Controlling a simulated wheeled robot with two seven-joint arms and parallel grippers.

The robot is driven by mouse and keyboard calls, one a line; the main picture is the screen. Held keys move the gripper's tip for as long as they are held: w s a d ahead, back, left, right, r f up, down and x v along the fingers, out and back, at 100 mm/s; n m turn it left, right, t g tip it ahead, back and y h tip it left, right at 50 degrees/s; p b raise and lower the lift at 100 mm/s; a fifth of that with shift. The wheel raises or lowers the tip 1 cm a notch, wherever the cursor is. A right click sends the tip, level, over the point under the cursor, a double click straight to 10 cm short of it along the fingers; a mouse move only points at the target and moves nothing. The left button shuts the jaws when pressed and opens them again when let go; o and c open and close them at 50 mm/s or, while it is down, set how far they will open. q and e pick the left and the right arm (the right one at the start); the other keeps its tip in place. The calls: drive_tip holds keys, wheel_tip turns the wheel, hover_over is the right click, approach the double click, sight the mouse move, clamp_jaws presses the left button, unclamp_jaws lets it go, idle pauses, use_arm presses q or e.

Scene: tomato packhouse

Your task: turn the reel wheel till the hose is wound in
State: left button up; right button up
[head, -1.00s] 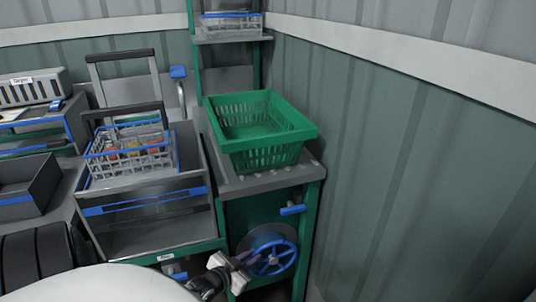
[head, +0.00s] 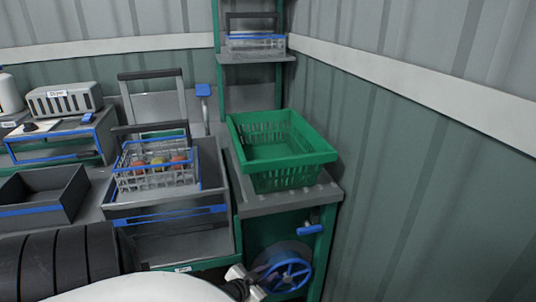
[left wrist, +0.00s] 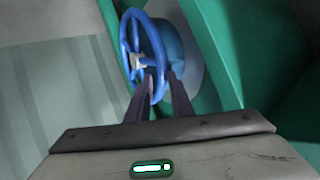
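The blue spoked reel wheel (head: 288,276) is on the green side of the bench, low in the head view. It shows large in the left wrist view (left wrist: 128,42), in front of a blue hub and a pale round disc. My left gripper (head: 256,284) is at the wheel's left edge. In the left wrist view its two dark fingers (left wrist: 162,84) stand apart, with the near part of the rim between them. A gap shows there, and contact is unclear. The hose cannot be made out. My right gripper is not in view.
A green crate (head: 325,157) stands on the bench above the wheel, with a blue-handled lever (head: 311,229) below it. A wire basket of tomatoes (head: 128,180) sits in a grey tray (head: 165,218) to the left. A corrugated wall closes the right side.

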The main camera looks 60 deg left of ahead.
use_arm(q)
drive_tip(key=p+v, duration=0.3)
drive_tip(key=v, duration=0.7)
drive_tip(key=shift+s+d, duration=0.1)
idle(1.2)
